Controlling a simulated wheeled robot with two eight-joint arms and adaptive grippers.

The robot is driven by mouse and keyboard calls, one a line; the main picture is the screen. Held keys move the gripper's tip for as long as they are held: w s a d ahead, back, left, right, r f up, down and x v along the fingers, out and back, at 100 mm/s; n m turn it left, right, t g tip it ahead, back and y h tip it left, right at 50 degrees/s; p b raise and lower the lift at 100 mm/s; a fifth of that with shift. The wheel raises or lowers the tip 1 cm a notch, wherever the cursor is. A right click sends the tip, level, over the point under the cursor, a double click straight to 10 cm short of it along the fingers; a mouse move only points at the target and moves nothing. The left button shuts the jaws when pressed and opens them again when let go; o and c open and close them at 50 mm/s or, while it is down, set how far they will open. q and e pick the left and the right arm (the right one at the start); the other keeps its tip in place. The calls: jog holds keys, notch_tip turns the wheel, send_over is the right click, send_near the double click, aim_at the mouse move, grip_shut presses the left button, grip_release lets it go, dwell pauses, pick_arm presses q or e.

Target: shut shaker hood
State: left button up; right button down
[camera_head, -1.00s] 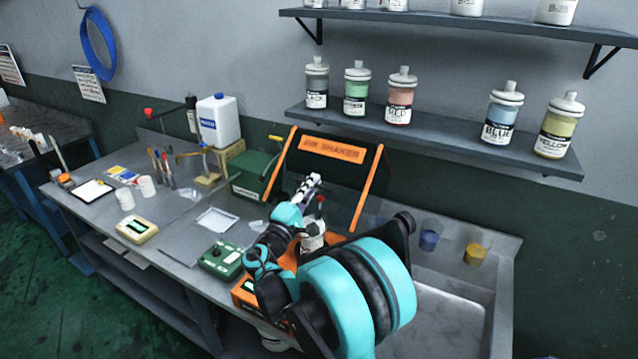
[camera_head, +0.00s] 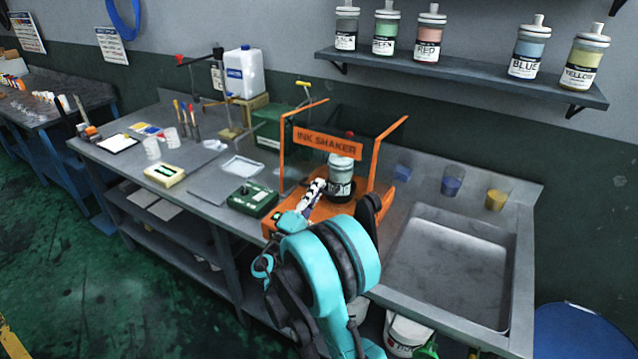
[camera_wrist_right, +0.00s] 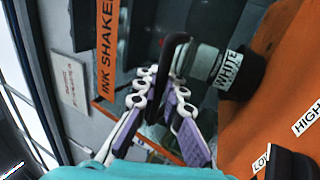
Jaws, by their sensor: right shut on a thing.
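The ink shaker's hood (camera_head: 327,143) is an orange frame with an "INK SHAKER" plate and clear panels. It stands partly lowered over the orange shaker base (camera_head: 277,222). In the right wrist view the hood's plate (camera_wrist_right: 108,50) is at upper left. A lidded jar (camera_head: 341,178) stands upright in the shaker; its label and black holder show in the wrist view (camera_wrist_right: 228,70). My right gripper (camera_head: 317,186) is at the front of the hood. In the wrist view its fingers (camera_wrist_right: 160,105) are closed around a dark bar (camera_wrist_right: 172,55), seemingly the hood's handle. My left gripper is out of view.
A sink (camera_head: 455,265) and cups of blue (camera_head: 452,181) and yellow ink (camera_head: 496,200) are to the right. A shelf of ink bottles (camera_head: 470,75) hangs above.

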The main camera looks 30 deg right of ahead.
jog(key=shift+s+a+f, duration=0.1)
jog(key=shift+a+f, duration=0.05)
jog(key=shift+f, duration=0.2)
jog(key=c, duration=1.9)
grip_release()
jog(key=shift+a, duration=0.1)
jog(key=shift+t, duration=0.3)
jog(key=v, duration=0.7)
jog(key=shift+s+a+r, duration=0.1)
jog(key=shift+s+a, duration=0.1)
jog(key=shift+a, duration=0.25)
jog(key=shift+w+d+f, duration=0.1)
jog(key=shift+d+f, duration=0.1)
jog(key=shift+f, duration=0.05)
jog(key=shift+r, duration=0.1)
